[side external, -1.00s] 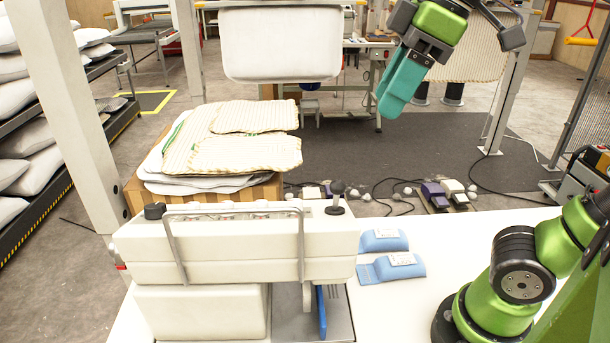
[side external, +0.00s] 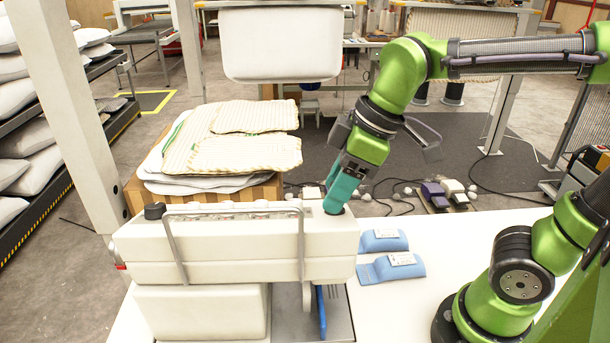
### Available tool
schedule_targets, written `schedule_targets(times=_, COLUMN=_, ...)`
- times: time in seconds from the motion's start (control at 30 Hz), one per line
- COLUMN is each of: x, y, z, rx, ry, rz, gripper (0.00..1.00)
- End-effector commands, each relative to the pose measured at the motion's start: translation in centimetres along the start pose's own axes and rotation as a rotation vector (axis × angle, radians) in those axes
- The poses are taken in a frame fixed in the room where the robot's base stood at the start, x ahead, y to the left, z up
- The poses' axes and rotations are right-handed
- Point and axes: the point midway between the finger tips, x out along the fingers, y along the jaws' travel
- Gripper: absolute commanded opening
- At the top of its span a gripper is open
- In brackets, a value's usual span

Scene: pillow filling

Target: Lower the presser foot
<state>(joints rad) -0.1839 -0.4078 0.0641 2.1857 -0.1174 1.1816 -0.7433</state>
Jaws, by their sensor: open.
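The white sewing machine (side external: 240,240) stands on the white table with its handle frame over the top. A blue upright piece (side external: 321,312) and part of a metal piece beside it show under the right end of the machine head; I cannot tell clearly whether the foot is up or down. My gripper (side external: 335,208) with teal fingers points down at the right end of the machine's top. Its fingertips are at the place of the small black-knobbed lever, which they hide. The gripper is open; the gap between the fingers is hard to see from here.
Two blue pieces with white labels (side external: 384,241) lie on the white table (side external: 440,238) right of the machine. A stack of quilted covers (side external: 240,140) sits behind the machine. A white post (side external: 75,110) stands at the left. The table's middle is clear.

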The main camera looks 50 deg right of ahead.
Motion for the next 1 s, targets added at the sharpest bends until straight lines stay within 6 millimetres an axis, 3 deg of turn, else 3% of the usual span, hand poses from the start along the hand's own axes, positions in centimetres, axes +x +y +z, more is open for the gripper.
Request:
schedule_targets(times=0.33, x=0.4, y=-0.01, z=0.0, rx=0.0, ry=0.001, rz=0.0, gripper=0.49)
schedule_targets(times=0.67, x=0.36, y=-0.01, z=0.0, rx=0.0, ry=0.001, rz=0.0, gripper=0.0)
schedule_targets(times=1.0, x=0.33, y=0.29, z=-0.1, rx=0.019, ry=-0.009, rz=-0.044, gripper=0.0)
